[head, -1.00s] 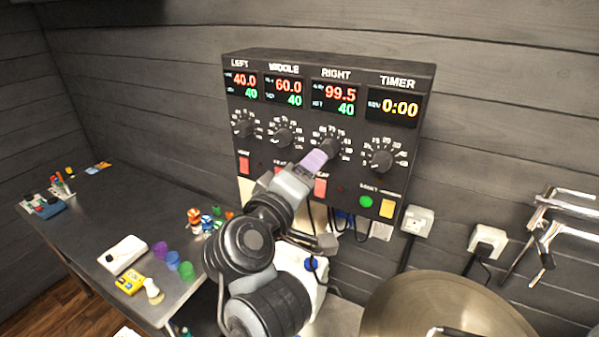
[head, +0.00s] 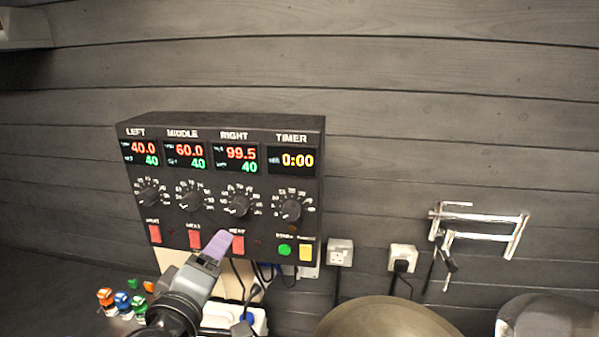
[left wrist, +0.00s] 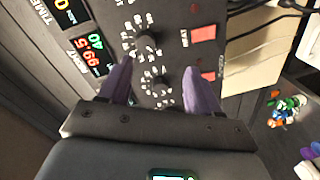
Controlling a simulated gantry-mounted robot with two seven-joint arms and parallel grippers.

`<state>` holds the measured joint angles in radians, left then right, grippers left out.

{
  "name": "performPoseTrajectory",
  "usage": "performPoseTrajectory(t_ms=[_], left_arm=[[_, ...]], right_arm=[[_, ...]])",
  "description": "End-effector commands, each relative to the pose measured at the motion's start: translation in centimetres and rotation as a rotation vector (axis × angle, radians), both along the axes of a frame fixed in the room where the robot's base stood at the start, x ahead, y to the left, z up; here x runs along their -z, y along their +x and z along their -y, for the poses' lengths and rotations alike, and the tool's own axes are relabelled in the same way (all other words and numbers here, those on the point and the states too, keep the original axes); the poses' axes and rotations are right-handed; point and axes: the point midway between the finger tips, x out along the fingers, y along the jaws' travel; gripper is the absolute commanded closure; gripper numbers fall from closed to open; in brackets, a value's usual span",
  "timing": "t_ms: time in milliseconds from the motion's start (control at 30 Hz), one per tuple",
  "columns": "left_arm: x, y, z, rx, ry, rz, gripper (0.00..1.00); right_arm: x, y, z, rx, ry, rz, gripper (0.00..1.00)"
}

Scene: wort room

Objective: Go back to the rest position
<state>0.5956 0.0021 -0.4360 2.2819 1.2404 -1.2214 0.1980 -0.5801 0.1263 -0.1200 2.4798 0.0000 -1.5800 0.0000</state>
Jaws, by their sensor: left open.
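My left gripper (head: 222,246) is in front of the lower part of the dark control panel (head: 222,125), close to the red switch (head: 238,246) under the RIGHT column. In the left wrist view, its two purple fingers (left wrist: 160,85) are spread apart with nothing between them. The panel's knobs and red switches show beyond the fingers there. The left display reads 40.0, the middle 60.0, the right 99.5, each with a green 40 below; the timer reads 0:00. The right gripper is in neither view.
A round metal lid (head: 390,318) is at the bottom right, with another metal vessel (head: 548,318) beside it. Wall sockets (head: 340,252) and a metal rack (head: 480,228) are on the wall. Small colored bottles (head: 122,301) stand at the lower left. The wall above the panel is clear.

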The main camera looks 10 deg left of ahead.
Motion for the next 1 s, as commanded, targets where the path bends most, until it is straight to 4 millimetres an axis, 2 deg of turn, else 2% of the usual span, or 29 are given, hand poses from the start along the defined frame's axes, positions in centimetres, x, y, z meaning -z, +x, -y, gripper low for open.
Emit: performPoseTrajectory(t_ms=[133, 267, 300, 400, 467, 600, 700, 833, 900, 1000], left_arm=[[6.6, -0.3, -0.7, -0.013, 0.003, -0.14, 0.37], [14.4, -2.2, -2.2, -0.033, 0.021, -0.302, 0.37], [16.8, -3.1, -2.7, -0.033, 0.041, -0.355, 0.37], [22.3, -6.1, -3.6, -0.005, 0.115, -0.483, 0.37], [25.3, -8.2, -4.0, 0.028, 0.173, -0.559, 0.37], [31.3, -14.0, -4.5, 0.156, 0.337, -0.736, 0.37], [34.5, -18.6, -4.5, 0.287, 0.474, -0.851, 0.37], [36.8, -24.0, -4.2, 0.494, 0.667, -0.962, 0.37], [37.2, -25.5, -4.0, 0.589, 0.76, -0.984, 0.37], [36.8, -26.0, -3.6, 0.692, 0.877, -0.978, 0.37]], right_arm=[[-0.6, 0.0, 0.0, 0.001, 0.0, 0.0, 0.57], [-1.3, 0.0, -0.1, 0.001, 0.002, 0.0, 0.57], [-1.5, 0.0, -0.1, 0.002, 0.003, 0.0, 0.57], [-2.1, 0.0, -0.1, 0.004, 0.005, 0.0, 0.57], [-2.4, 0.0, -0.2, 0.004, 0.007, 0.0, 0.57], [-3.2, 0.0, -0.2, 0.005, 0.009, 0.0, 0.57], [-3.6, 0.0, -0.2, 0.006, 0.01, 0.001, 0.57], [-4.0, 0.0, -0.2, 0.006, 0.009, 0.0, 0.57], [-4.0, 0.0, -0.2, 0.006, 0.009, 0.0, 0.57], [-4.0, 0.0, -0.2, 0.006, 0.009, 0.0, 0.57]])
